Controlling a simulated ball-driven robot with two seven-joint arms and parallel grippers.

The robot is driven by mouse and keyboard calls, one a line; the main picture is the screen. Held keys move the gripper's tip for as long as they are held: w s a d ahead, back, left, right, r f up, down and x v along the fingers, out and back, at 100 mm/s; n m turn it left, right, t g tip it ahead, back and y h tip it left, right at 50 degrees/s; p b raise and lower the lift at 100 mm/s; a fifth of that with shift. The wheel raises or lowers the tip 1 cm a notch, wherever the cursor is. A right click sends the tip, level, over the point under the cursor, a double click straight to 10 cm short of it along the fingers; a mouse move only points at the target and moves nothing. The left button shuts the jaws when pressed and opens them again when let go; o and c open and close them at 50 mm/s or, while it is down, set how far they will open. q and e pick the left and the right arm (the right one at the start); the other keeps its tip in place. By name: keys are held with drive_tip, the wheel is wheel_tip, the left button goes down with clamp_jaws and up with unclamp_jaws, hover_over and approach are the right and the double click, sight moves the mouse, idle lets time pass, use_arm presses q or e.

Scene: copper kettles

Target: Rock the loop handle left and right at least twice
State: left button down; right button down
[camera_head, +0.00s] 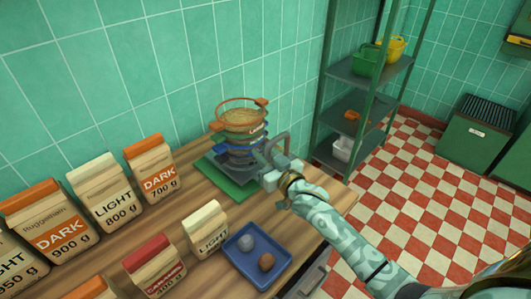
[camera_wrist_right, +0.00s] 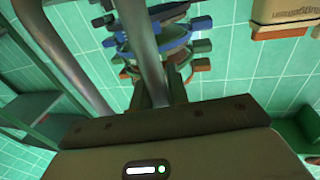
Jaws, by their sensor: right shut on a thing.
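A stack of round sieve-like rings (camera_head: 240,128) in orange, green and blue stands near the wall at the bench's far end. A grey loop handle (camera_head: 280,142) sticks out on its right side. My right gripper (camera_head: 272,172) is at the handle, beside the stack. In the right wrist view the handle's grey tube (camera_wrist_right: 149,55) runs down between my fingers (camera_wrist_right: 160,94), which are shut on it. The coloured rings (camera_wrist_right: 165,45) show behind it. My left gripper is not in view.
Paper bags, such as the DARK 700 g one (camera_head: 154,170), line the bench on the left. A blue tray (camera_head: 249,270) holding two lumps lies in front. A green metal shelf (camera_head: 355,72) stands beyond the bench end. The tiled floor (camera_head: 440,200) is clear at right.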

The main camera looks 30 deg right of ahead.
drive_tip(key=c, duration=1.4)
unclamp_jaws()
drive_tip(key=s+p, duration=0.1)
drive_tip(key=s, duration=0.4)
drive_tip(key=s+d+p, duration=0.1)
drive_tip(key=s, duration=0.4)
drive_tip(key=s+d+p, duration=0.1)
drive_tip(key=s, duration=0.5)
drive_tip(key=shift+s+d+f, duration=0.1)
drive_tip(key=shift+f, duration=0.15)
